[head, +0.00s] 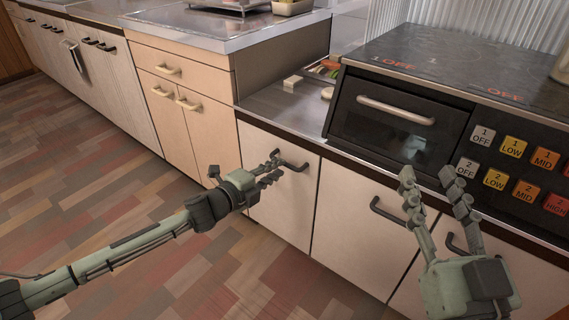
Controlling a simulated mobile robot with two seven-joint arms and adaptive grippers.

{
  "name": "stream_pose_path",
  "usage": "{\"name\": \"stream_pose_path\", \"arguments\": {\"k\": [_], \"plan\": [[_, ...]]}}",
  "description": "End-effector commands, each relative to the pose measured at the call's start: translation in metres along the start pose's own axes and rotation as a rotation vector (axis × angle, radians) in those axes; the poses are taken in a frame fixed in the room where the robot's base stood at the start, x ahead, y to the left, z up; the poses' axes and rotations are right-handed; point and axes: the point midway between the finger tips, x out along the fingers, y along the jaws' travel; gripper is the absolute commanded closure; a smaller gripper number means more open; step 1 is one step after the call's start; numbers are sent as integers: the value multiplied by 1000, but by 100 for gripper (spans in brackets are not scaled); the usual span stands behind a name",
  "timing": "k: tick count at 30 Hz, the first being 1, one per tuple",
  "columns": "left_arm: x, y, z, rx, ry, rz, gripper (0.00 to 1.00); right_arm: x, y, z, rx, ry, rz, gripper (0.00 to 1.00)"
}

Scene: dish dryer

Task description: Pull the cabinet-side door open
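A row of white cabinet doors runs under the counter at the right, each with a dark bar handle. The leftmost white door (262,209) looks closed and flush. Its dark handle (297,165) is near its top right. My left gripper (276,166) reaches in from the left, its fingertips at the left end of this handle. The fingers partly overlap the handle, and whether they are closed on it is unclear. My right gripper (430,178) is open and empty, fingers pointing up, in front of the doors further right. The middle door (350,235) and its handle (388,211) look closed.
A dish dryer or oven unit (390,112) with a handle and several coloured buttons stands on the counter (285,108). A wooden drawer cabinet (178,105) stands to the left. The tiled floor (110,190) in front is clear.

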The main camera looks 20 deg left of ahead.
Motion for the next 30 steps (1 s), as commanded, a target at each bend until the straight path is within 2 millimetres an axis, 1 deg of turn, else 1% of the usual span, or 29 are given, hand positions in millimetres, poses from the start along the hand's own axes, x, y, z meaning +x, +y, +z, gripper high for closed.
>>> {"name": "stream_pose_path", "arguments": {"k": [1, 3, 6, 9, 12, 19, 24, 30], "plan": [[10, 0, 1, -1, -1, -2, 81, 0, -2, -3, 4, 21, -3, 60], [21, 0, 0, -1, -1, -2, 81, 0, -4, -9, 10, 49, -6, 60], [34, 1, 0, -2, -2, -1, 81, -1, -6, -16, 15, 84, -10, 60], [42, 0, 0, -2, -2, 0, 81, -1, -7, -21, 19, 108, -12, 60], [45, 1, 0, -2, -2, 1, 81, -1, -8, -23, 21, 118, -13, 60], [45, 1, 0, -2, -2, 1, 81, -1, -8, -24, 21, 120, -14, 60], [45, 1, 0, -2, -2, 1, 100, -1, -8, -24, 21, 119, -14, 60], [45, 1, 0, -2, -2, 2, 100, -1, -8, -23, 21, 119, -14, 60]]}}
